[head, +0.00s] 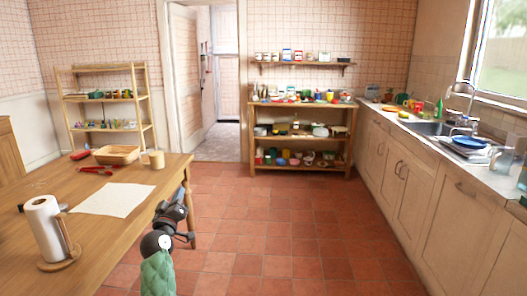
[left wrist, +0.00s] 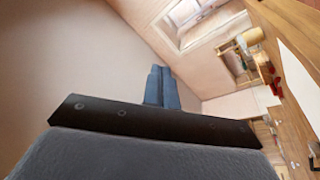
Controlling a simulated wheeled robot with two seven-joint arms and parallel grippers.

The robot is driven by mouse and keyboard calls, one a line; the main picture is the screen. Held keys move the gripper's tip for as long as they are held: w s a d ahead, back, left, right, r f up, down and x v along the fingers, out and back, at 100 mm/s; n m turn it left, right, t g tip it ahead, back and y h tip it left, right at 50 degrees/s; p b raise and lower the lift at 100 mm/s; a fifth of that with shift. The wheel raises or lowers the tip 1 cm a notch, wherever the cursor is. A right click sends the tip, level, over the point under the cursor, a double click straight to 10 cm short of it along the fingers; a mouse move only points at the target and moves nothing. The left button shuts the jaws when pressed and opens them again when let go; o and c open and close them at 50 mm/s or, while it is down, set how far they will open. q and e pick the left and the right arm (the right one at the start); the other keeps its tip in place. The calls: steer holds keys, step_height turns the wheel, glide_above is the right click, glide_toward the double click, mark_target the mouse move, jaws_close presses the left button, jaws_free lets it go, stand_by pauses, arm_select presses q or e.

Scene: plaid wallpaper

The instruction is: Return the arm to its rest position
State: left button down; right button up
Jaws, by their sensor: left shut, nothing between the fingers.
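My left arm comes in from the bottom of the head view, with a green link and dark joints. My left gripper (head: 182,193) is in the air beside the right edge of the wooden table (head: 38,190), pointing away from me. In the left wrist view its two blue-grey fingers (left wrist: 161,88) are together, with nothing between them. My right gripper is in neither view.
On the table are a paper towel roll (head: 45,230), a white sheet (head: 113,199), a basket (head: 117,154), a mug (head: 156,160) and red-handled tools (head: 94,171). The tiled floor (head: 265,235) is clear. A counter (head: 450,165) runs along the right.

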arm_select(q)
steer(key=s+d+f+m+g+h+p, duration=0.1)
steer(key=s+d+f+m+g+p, duration=0.15)
steer(key=s+d+f+g, duration=0.5)
steer(key=s+d+f+m+g+h+p, duration=0.15)
steer(key=s+f+m+g, duration=0.35)
steer(key=s, duration=0.5)
steer(key=s+d+f+g+p, duration=0.1)
steer(key=s+f, duration=0.3)
steer(key=s, duration=0.8)
steer(key=s+d+f+g+y+p, duration=0.1)
steer(key=s+f, duration=0.4)
steer(key=s, duration=0.8)
steer(key=s+d+f+g+y+p, duration=0.1)
steer(key=s+f+g+p, duration=0.3)
steer(key=s, duration=0.9)
steer(key=shift+s+d+f+m+g+p, duration=0.15)
steer(key=shift+d+f+m+g+p, duration=0.3)
steer(key=shift+d+f, duration=0.35)
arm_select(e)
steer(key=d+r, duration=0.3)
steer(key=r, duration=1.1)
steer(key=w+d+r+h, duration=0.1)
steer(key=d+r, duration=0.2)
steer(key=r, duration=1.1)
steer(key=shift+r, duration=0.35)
arm_select(q)
steer(key=shift+y, duration=0.25)
